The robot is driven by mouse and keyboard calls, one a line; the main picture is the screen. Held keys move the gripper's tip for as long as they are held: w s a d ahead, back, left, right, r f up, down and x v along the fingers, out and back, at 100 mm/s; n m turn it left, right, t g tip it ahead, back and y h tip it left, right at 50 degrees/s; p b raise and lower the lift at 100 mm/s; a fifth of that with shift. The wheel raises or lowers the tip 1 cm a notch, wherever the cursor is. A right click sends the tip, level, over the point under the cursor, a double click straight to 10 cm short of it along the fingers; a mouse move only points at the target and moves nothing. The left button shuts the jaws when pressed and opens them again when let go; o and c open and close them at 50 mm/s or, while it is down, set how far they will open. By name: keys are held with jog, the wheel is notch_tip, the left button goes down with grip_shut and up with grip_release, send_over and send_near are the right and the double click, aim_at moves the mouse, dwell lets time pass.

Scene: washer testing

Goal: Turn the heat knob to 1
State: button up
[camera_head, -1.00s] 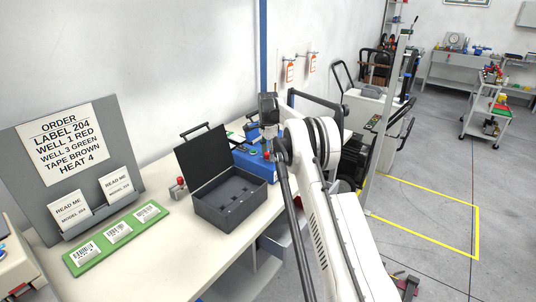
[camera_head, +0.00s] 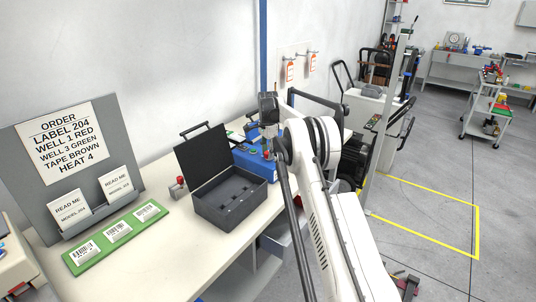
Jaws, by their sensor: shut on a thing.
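A blue device (camera_head: 254,165) stands on the bench behind and right of the black case, partly covered by my arm. Small controls show on its top, with a red part near my wrist. I cannot make out the heat knob or its setting, as my wrist and gripper hide that area. My gripper (camera_head: 266,142) is low over the right part of the device, small and mostly hidden, shut on what seems to be the heat knob. The order board (camera_head: 70,145) at left reads "HEAT 4".
An open black case (camera_head: 232,207) with its lid up stands close left of the device. A green board with label cards (camera_head: 86,257) lies front left. A small red-topped item (camera_head: 178,187) is beside the case. The bench front (camera_head: 165,262) is clear.

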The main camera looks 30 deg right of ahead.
jog(key=n+b, duration=0.2)
jog(key=n, duration=0.3)
jog(key=shift+n, duration=0.4)
jog(key=n+b, duration=0.1)
jog(key=n, duration=0.4)
jog(key=shift+n, duration=0.4)
jog(key=o, duration=1.1)
jog(key=shift+o, duration=0.2)
notch_tip(320, 180, up, 12)
